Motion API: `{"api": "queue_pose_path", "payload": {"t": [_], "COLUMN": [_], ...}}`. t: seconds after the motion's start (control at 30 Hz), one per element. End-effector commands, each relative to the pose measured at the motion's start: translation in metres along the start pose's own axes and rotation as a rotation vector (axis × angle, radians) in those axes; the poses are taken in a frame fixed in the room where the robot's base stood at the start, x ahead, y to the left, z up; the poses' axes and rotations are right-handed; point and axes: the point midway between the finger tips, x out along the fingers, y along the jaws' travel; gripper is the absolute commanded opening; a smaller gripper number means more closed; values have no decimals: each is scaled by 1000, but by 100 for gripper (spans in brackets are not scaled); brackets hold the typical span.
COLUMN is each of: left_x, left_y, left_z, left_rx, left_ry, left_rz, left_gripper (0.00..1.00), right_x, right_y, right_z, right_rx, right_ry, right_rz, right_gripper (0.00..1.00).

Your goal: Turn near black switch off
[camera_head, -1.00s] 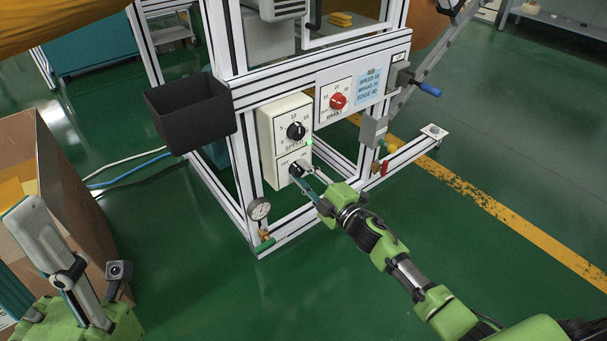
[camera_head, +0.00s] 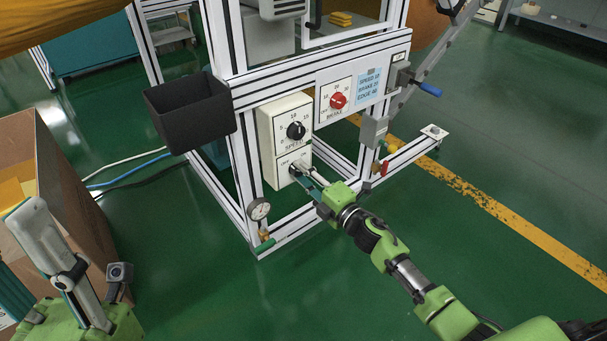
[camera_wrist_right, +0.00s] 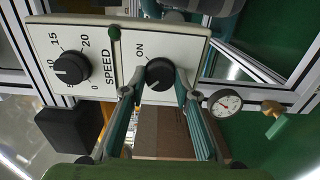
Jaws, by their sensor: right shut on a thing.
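The near black switch (camera_wrist_right: 159,74) is a round black knob on the lower part of the cream control box (camera_head: 265,135). In the right wrist view an ON label stands beside it. Its OFF label is not readable there. My right gripper (camera_wrist_right: 157,84) is shut on this knob, one finger on each side. In the head view the right gripper (camera_head: 297,172) largely covers the knob. A small indicator lamp (camera_wrist_right: 113,34) on the box looks dark green. My left gripper (camera_head: 45,240) is partly in view at the lower left; its opening is unclear.
Above is the black SPEED knob (camera_head: 296,131), and right of it the red BRAKE knob (camera_head: 338,100). A pressure gauge (camera_head: 259,209) sits low on the white frame. A black bin (camera_head: 190,115) hangs left; a cardboard box (camera_head: 75,210) stands beyond my left gripper.

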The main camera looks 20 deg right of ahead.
Motion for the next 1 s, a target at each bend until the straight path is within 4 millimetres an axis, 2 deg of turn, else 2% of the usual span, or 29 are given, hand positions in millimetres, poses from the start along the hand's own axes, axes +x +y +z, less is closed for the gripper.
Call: {"api": "queue_pose_path", "payload": {"t": [0.17,0.2,0.23,0.27,0.67,0.77,1.0], "left_x": [-1,-1,-1,-1,1,1,0], "left_y": [0,0,0,0,-1,0,0], "left_z": [0,0,0,0,-1,-1,0], "left_rx": [0,0,0,0,2,1,0], "left_ry": [-3,-3,-3,-3,4,3,2], "left_rz": [-1,-1,-1,-1,-2,-1,0], "left_gripper": [40,40,40,40,40,40,40], "right_x": [0,0,0,0,-4,-14,-59], "right_y": [-1,-1,-1,-1,-1,-2,-2], "right_z": [-1,-1,-1,-1,0,0,-1], "right_rx": [-3,-3,-3,-2,0,0,-1], "right_ry": [3,3,3,3,0,0,1], "right_rz": [-1,-1,-1,-1,-2,-2,-4], "right_gripper": [6,36,43,45,45,45,45]}}
